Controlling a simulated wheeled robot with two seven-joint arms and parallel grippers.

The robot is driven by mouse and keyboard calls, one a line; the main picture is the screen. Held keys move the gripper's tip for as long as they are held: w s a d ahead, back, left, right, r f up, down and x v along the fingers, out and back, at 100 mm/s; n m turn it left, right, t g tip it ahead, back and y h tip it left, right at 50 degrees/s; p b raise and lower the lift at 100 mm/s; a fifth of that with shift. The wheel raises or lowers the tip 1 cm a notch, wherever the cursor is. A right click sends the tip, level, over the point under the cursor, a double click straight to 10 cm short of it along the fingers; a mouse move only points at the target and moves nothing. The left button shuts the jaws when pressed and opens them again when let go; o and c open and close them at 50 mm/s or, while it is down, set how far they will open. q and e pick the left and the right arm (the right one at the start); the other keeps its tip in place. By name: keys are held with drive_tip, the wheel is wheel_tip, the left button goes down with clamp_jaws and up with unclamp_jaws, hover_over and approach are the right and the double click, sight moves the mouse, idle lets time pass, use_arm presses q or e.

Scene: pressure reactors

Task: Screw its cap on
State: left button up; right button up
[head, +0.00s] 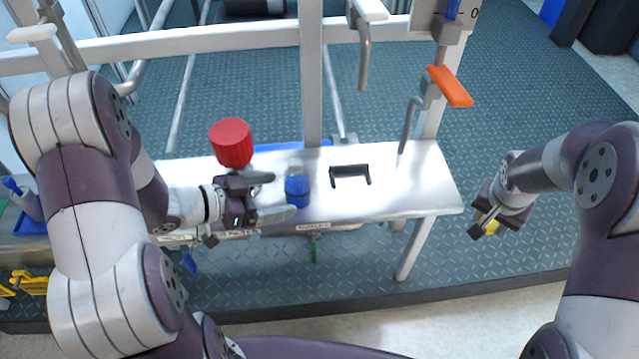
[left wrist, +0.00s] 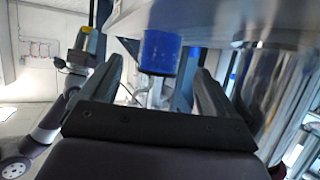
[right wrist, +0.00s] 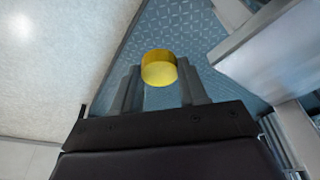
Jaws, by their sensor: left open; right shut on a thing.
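A small bottle (head: 297,188), blue below with a clear upper part, stands upright on the white bench. No cap shows on it. My left gripper (head: 281,196) is open just left of the bottle, fingers pointing at it. In the left wrist view the blue bottle (left wrist: 160,52) appears between and beyond the fingertips; I cannot tell whether they touch it. My right gripper (head: 484,222) is shut on a yellow cap (head: 492,228), off the bench's right end. The cap (right wrist: 158,68) sits between its fingertips in the right wrist view.
The white bench (head: 425,185) has a black bracket (head: 350,174) right of the bottle. A red cylinder (head: 231,143) is behind my left gripper. A frame post (head: 311,80) rises behind the bottle. An orange handle (head: 450,86) hangs at the right. The bench's right end is bare.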

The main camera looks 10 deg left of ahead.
sight(297, 185)
use_arm(q)
drive_tip(key=w+d, duration=0.1)
drive_tip(key=w+d+b, duration=0.1)
drive_tip(key=d, duration=0.1)
drive_tip(key=w+d+b, duration=0.1)
drive_tip(key=shift+w+d+f, duration=0.15)
drive_tip(key=shift+f, duration=0.2)
use_arm(e)
wheel_tip(297, 185, down, 2)
drive_tip(key=shift+f, duration=0.2)
use_arm(q)
drive_tip(key=shift+r, duration=0.1)
use_arm(e)
drive_tip(key=shift+r, duration=0.1)
use_arm(q)
drive_tip(key=c, duration=1.3)
drive_tip(key=shift+r, duration=0.1)
use_arm(e)
drive_tip(key=shift+r, duration=0.1)
